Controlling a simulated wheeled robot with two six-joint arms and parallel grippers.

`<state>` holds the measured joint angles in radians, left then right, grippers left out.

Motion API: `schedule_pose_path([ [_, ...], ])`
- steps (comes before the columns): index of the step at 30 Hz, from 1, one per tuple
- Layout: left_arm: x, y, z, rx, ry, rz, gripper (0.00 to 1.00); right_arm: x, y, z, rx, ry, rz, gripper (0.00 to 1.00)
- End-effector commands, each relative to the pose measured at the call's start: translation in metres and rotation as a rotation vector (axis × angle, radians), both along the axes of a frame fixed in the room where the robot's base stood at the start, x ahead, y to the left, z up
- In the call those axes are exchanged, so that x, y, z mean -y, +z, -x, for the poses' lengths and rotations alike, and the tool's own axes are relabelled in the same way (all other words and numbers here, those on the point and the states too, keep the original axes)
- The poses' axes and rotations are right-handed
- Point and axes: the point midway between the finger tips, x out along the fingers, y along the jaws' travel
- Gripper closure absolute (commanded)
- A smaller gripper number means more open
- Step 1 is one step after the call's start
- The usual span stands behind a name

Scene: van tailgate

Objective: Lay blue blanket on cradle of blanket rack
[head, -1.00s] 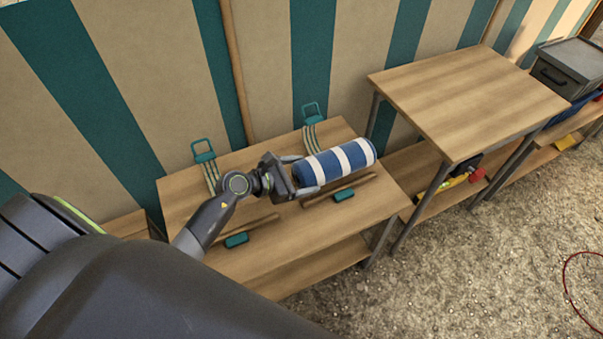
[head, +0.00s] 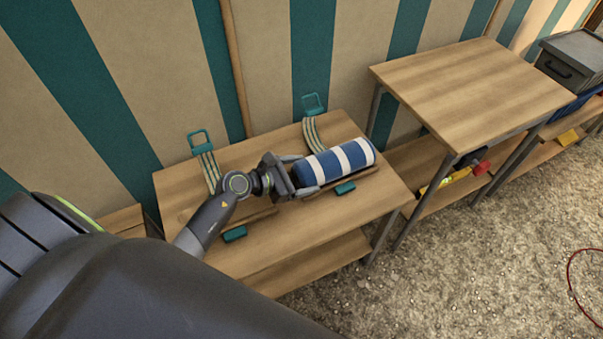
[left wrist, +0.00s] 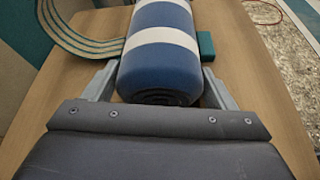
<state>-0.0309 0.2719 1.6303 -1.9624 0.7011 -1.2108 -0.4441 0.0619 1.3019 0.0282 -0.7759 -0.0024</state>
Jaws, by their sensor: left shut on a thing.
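The blue blanket (head: 335,160) is a roll with white bands. My left gripper (head: 308,173) is shut on its near left end, one finger on each side; the left wrist view shows the blanket (left wrist: 160,68) lying along the fingers. It is low over the right part of the wooden rack (head: 285,252), along a dark wooden bar (head: 366,175). I cannot tell whether it touches the cradle. Striped straps with teal loops stand behind, left (head: 208,170) and right (head: 312,133). Teal blocks lie in front, left (head: 234,233) and right (head: 345,188). My right gripper is not in view.
A taller wooden table (head: 470,90) stands to the right, with yellow and red things (head: 460,172) on its lower shelf. A grey case (head: 570,62) is at the far right. A striped canvas wall (head: 270,70) rises behind. Gravel (head: 450,270) is open in front.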

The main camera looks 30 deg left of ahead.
Motion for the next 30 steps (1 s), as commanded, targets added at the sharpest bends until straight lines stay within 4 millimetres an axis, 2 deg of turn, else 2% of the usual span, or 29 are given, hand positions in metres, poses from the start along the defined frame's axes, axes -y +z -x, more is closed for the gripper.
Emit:
schedule_pose_path([
  [2,0.0,0.001,-0.001,0.003,0.0,0.002,0.55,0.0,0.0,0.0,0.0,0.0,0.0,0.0],
  [3,0.0,0.001,-0.001,0.003,0.0,0.002,0.18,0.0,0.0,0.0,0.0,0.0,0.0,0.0],
  [7,0.0,0.001,0.0,0.002,0.001,0.001,0.01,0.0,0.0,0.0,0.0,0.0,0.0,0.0],
  [14,0.0,-0.001,0.001,-0.002,-0.001,-0.001,0.0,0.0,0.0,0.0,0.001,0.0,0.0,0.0],
  [19,-0.008,0.004,0.011,-0.001,0.0,-0.005,0.0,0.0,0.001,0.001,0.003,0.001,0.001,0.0],
  [30,-0.051,0.036,0.076,-0.002,-0.002,-0.006,0.0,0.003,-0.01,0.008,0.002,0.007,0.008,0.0],
])
